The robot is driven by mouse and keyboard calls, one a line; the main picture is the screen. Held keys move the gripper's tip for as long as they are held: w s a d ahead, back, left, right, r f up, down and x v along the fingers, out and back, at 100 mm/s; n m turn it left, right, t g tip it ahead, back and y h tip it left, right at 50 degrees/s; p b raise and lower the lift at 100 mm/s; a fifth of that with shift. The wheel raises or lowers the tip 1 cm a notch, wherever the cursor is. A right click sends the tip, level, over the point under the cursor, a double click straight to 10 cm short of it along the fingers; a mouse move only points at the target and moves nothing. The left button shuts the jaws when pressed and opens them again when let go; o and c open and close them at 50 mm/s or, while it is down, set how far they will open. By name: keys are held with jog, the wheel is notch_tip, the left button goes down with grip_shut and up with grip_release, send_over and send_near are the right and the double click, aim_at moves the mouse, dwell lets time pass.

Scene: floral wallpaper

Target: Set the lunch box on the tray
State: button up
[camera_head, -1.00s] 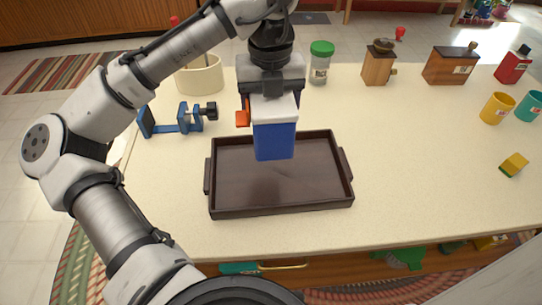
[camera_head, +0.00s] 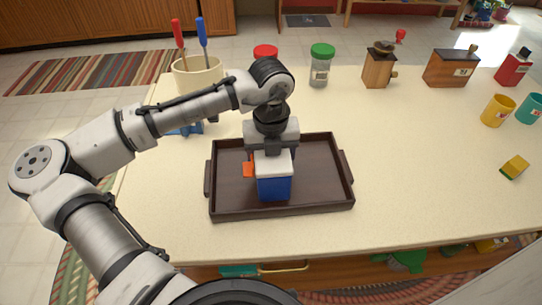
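The lunch box (camera_head: 274,186) is blue with a white lid and an orange latch on its left side. It is upright over the front middle part of the dark brown tray (camera_head: 325,205), inside the tray's rim in the picture. It looks to be at or very near the tray floor; I cannot tell whether it touches. My gripper (camera_head: 272,152) points down onto the lunch box from above and behind, and is shut on its top part. The fingertips are mostly hidden behind the white lid.
A vise (camera_head: 187,129) and a utensil crock (camera_head: 198,78) stand left behind my arm. A green-lidded jar (camera_head: 320,68), a coffee grinder (camera_head: 379,66) and a wooden box (camera_head: 450,68) line the back. Cups (camera_head: 497,110) and a sponge (camera_head: 514,167) are at right. The tabletop right of the tray is clear.

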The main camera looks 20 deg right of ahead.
jog(key=shift+f, duration=0.1)
jog(key=o, duration=1.1)
notch_tip(320, 180, up, 12)
jog(key=shift+r, duration=0.15)
